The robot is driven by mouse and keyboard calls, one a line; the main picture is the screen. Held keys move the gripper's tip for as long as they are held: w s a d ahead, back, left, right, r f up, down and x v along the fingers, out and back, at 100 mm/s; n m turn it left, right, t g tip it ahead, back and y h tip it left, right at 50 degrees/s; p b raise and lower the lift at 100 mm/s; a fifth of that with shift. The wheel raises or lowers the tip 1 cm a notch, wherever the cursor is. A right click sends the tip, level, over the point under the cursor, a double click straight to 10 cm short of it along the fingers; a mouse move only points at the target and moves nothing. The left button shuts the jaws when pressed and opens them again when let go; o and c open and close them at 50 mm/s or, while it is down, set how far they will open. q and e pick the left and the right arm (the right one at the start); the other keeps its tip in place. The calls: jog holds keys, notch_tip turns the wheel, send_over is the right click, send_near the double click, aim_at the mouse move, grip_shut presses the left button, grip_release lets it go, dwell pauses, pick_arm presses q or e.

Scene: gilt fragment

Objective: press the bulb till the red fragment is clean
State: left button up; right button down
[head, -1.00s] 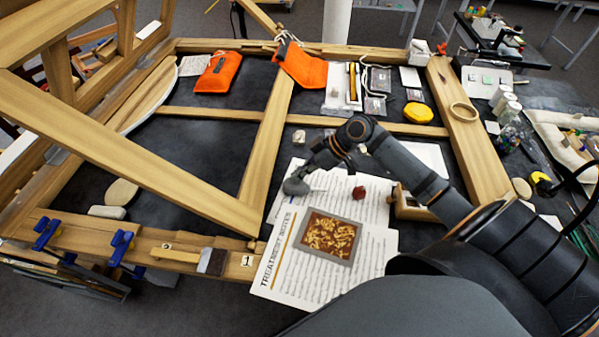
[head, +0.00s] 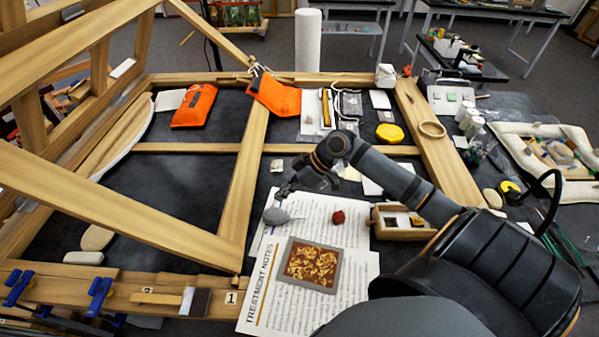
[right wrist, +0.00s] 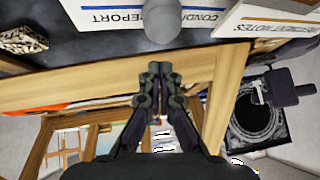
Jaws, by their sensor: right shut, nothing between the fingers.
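The grey bulb (head: 276,215) lies on the printed sheets in the head view, its thin nozzle pointing right. It also shows at the top of the right wrist view (right wrist: 162,19). My right gripper (head: 284,190) is shut and empty just beyond the bulb, apparently apart from it; its closed fingers show in the right wrist view (right wrist: 153,72). A small dark red lump (head: 338,217) lies right of the bulb. A grey-edged square panel (head: 311,264), reddish brown with gold patches, lies nearer on the sheet. I cannot tell which is the red fragment. My left gripper is out of view.
A wooden box (head: 401,232) stands right of the red lump, close to my right arm. Wooden frame bars (head: 250,185) cross the dark table on the left. Orange pouches (head: 194,106) and a yellow disc (head: 389,133) lie farther back.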

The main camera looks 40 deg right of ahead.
jog(key=p+v, duration=0.4)
jog(key=v, duration=0.3)
jog(key=shift+r, duration=0.3)
jog(key=shift+s+d, duration=0.1)
jog(key=shift+d, duration=0.05)
